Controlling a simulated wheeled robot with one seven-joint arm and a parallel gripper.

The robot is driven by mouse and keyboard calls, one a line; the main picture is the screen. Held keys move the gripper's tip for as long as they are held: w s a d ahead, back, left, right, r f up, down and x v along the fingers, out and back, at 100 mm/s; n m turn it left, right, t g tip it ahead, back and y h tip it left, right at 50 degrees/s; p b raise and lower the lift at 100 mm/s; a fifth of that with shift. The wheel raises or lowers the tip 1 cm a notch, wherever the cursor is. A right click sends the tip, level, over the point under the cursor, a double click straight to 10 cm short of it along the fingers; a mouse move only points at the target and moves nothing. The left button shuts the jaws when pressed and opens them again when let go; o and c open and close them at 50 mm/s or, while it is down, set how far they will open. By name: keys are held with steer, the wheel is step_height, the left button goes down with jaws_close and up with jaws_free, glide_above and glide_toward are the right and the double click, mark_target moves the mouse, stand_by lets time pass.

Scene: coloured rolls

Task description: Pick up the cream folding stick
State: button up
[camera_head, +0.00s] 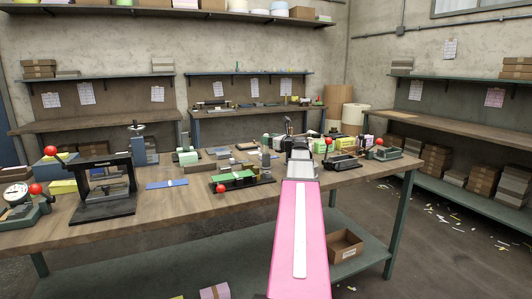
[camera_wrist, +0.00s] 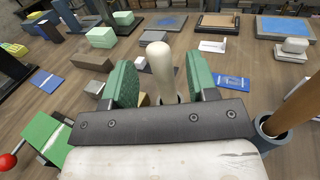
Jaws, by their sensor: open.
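A cream stick (camera_wrist: 161,66) with a rounded end shows in the wrist view, between the two green finger pads of my gripper (camera_wrist: 162,80). My gripper is open, with a visible gap on each side of the stick. The stick's lower part is hidden behind the dark gripper plate, and a bit of grey shows near its base. In the head view my gripper (camera_head: 298,148) is over the right part of the workbench; the stick cannot be made out there.
Right of my gripper, a blue-grey cup (camera_wrist: 270,132) holds a brown wooden handle (camera_wrist: 294,108). A green block (camera_wrist: 45,138) with a red-knobbed lever is close on the left. A blue flat piece (camera_wrist: 233,82) lies on the wooden workbench (camera_head: 190,208), which is crowded with tools.

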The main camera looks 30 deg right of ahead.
steer(key=x, duration=0.4)
steer(key=shift+w, duration=0.1)
jaws_close()
steer(key=shift+r, duration=0.1)
